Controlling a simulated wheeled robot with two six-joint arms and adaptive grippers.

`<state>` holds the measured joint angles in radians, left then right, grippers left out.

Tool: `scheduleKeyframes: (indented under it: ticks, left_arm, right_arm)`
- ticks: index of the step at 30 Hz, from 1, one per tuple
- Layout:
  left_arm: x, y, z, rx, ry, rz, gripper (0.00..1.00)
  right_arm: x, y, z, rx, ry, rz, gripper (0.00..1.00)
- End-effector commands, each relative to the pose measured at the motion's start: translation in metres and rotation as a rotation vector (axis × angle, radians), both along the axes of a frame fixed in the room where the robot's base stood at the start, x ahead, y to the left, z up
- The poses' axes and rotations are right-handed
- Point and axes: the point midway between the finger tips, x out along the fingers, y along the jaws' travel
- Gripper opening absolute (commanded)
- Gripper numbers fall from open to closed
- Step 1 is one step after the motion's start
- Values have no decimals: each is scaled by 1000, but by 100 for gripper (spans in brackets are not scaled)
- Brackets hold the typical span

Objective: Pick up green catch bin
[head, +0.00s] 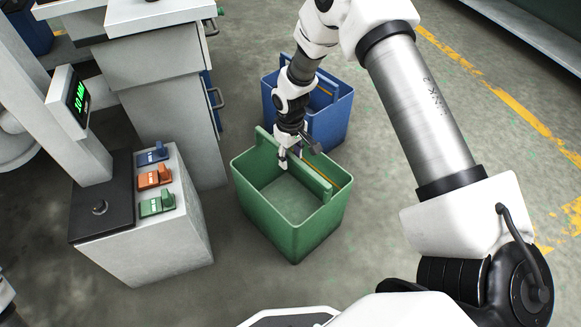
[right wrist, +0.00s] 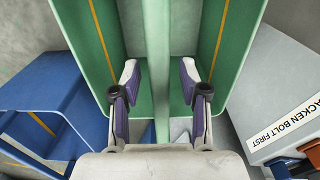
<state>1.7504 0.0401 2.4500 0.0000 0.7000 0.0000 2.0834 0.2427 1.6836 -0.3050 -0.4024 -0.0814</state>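The green catch bin (head: 268,220) stands upright on the floor in the middle of the head view. A green handle bar (head: 315,180) spans its open top. In the right wrist view the bar (right wrist: 156,35) runs down the middle of the bin. My right gripper (head: 293,152) is at the bar. In the right wrist view its purple-padded fingers (right wrist: 159,82) are apart, one on each side of the bar, with a visible gap on both sides. The bin's inside looks empty where it shows.
A blue bin (head: 330,118) stands close behind the green one; it also shows in the right wrist view (right wrist: 45,85). A grey control box (head: 155,240) with blue, orange and green switches stands to the left. The floor right of the bins is open, crossed by yellow lines.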

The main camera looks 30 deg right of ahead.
Motion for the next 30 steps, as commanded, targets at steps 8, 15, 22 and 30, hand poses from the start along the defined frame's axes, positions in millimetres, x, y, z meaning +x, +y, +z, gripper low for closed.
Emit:
scheduleKeyframes:
  ticks: [8,15,22,30]
  left_arm:
    - [0,0,0,0,0,0,37]
    - [0,0,1,0,0,0,37]
    - [0,0,10,0,1,0,37]
    - [0,0,24,0,0,0,37]
  right_arm:
    - [1,0,1,-1,-2,0,0]
    - [1,0,2,0,-2,0,0]
    - [1,0,14,0,-1,0,0]
    - [1,0,34,-1,-2,0,0]
